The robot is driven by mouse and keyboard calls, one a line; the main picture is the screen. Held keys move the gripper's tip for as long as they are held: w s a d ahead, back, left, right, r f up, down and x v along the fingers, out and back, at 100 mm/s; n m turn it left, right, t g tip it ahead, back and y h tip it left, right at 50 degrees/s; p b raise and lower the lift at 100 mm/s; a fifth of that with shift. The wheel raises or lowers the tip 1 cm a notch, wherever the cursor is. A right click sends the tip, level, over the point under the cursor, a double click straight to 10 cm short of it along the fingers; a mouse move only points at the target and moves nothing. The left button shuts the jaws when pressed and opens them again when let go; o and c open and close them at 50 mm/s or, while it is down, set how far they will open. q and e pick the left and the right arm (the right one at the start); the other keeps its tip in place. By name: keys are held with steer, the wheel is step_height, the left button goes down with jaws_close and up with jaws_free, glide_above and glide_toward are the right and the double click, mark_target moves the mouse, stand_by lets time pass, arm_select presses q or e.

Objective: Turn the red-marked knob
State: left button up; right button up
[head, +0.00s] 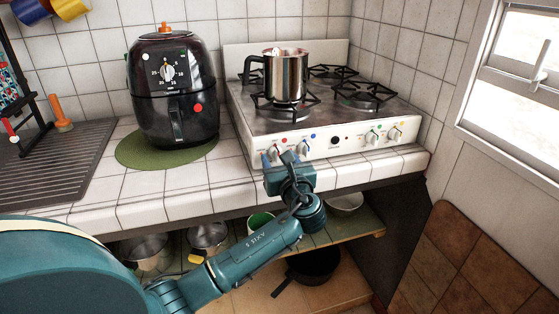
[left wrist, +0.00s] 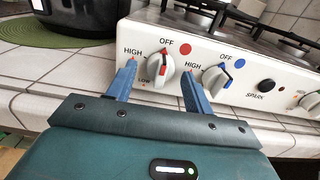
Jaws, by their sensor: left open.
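The red-marked knob (left wrist: 156,71) is on the front panel of the white stove (head: 340,147), under a red dot. It is white with red marks and stands tilted, not straight up, in the left wrist view. In the head view the knob (head: 273,153) is partly hidden by my gripper. My left gripper (left wrist: 162,72) is open, with its blue fingers on either side of the red-marked knob. I cannot tell whether the fingers touch it. The right finger is between this knob and the blue-marked knob (left wrist: 217,76). My right gripper is not in view.
A steel pot (head: 285,76) stands on a left burner of the stove. A black air fryer (head: 172,90) stands on a green mat (head: 130,152) to the left. More knobs (head: 394,134) are to the right on the panel. Pots (head: 147,252) sit on the open shelf below the counter.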

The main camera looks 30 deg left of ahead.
arm_select(q)
steer(key=shift+c, duration=0.3)
steer(key=c, duration=0.9)
steer(key=shift+r+n+p, duration=0.1)
steer(key=shift+n+p, duration=0.55)
steer(key=shift+n, duration=1.15)
steer(key=o, duration=1)
steer(key=shift+c, duration=0.2)
steer(key=shift+d, duration=0.15)
steer(key=v, duration=1.3)
